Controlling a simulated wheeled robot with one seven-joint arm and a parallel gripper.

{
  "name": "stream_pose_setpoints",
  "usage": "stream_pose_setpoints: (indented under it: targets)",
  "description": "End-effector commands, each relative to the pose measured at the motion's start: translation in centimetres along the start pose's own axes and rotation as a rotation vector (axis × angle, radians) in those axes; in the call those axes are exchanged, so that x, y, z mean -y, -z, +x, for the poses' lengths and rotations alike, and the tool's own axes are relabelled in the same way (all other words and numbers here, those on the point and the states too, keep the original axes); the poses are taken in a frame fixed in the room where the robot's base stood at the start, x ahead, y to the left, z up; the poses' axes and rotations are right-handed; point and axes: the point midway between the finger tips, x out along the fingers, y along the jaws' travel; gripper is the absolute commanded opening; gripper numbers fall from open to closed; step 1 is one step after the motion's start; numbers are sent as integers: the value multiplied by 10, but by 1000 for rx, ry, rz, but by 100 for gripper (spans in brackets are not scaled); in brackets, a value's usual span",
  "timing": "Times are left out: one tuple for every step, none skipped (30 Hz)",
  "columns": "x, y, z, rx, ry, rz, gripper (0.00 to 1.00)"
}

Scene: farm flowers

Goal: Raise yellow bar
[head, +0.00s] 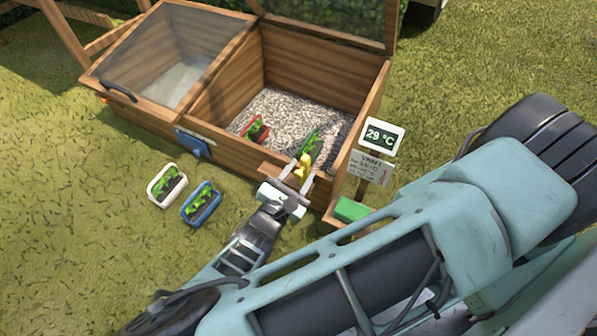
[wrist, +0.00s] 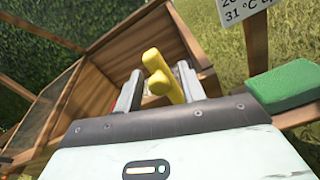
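The yellow bar (wrist: 165,80) stands at the front wall of the wooden cold frame, with a short piece branching off it. It also shows in the head view (head: 304,164), small and partly covered by my gripper. My gripper (wrist: 161,86) has one grey finger on each side of the yellow bar. The fingers stand wide apart, wider than the bar is thick, so it looks open around the bar. Whether either finger touches the bar I cannot tell. The gripper also shows in the head view (head: 297,179), at the frame's front edge.
The wooden cold frame (head: 230,105) has its left glass lid (head: 170,50) down and its right lid (head: 330,18) up. Red (head: 255,130), white (head: 166,186) and blue (head: 201,204) planters show. A temperature display (head: 382,137) and a green block (head: 350,209) are right of my gripper.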

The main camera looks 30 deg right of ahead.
Motion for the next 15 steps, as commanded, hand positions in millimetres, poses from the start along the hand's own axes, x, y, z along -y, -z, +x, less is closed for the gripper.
stream_pose_setpoints:
  targets:
    - [0,0,0,0,0,-1,40]
    - [0,0,0,1,0,-1,40]
    - [0,0,0,1,0,-2,40]
    - [0,0,0,1,0,-2,40]
    - [0,0,0,1,0,-3,40]
    - [0,0,0,1,-1,-3,40]
    - [0,-1,-1,0,-1,-3,40]
    - [0,-1,-3,0,-1,-3,40]
    - [-1,-1,-6,0,-1,-3,40]
    - [-1,-2,-9,0,-1,-3,40]
    - [-1,-2,-13,-1,-2,-3,40]
    - [-1,-2,-19,-2,-2,-4,40]
    - [-2,-2,-24,-3,-3,-4,40]
    - [-2,-3,-30,-3,-3,-4,40]
    - [-2,-3,-39,-4,-3,-4,40]
